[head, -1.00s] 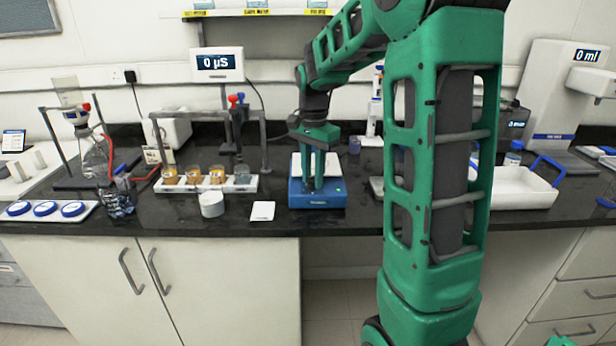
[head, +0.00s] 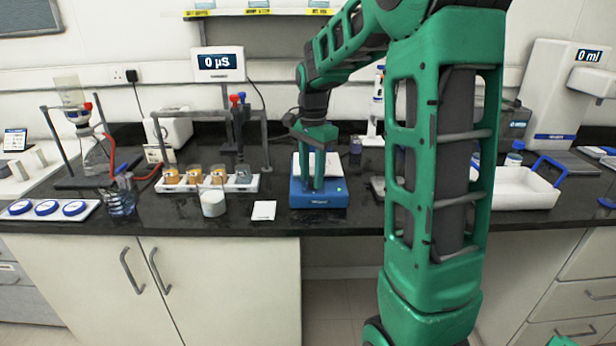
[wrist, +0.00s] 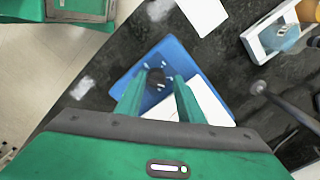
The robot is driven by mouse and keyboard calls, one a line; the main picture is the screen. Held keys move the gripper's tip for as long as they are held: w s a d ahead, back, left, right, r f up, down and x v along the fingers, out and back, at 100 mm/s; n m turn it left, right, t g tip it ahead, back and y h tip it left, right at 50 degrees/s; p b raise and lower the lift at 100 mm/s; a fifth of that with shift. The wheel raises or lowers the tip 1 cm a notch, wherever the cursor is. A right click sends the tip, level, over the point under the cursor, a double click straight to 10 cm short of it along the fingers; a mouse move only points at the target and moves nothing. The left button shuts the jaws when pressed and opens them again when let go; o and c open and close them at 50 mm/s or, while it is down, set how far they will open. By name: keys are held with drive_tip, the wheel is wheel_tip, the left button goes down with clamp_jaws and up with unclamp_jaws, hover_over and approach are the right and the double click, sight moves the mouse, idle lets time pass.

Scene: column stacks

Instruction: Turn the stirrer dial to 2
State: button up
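The stirrer (head: 318,199) is a blue box with a white top plate, near the front edge of the black bench. In the wrist view its blue body (wrist: 180,60) shows with a dark round dial (wrist: 155,77) ringed by small white marks. The dial's setting is too small to read. My gripper (wrist: 157,86) points down at the stirrer, its two green fingers apart on either side of the dial. I cannot tell whether they touch it. In the head view my gripper (head: 319,185) hides the dial.
Left of the stirrer lie a white card (head: 264,210) and a white cup (head: 212,203). Behind them are a white rack (head: 240,184) with jars and a grey stand (head: 265,140). A white tray (head: 520,189) stands to the right.

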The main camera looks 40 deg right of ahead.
sight(313, 178)
drive_tip(key=shift+s+d, duration=0.1)
drive_tip(key=shift+s, duration=0.05)
idle(0.3)
wheel_tip(313, 178, up, 11)
drive_tip(key=shift+f, duration=0.2)
idle(0.7)
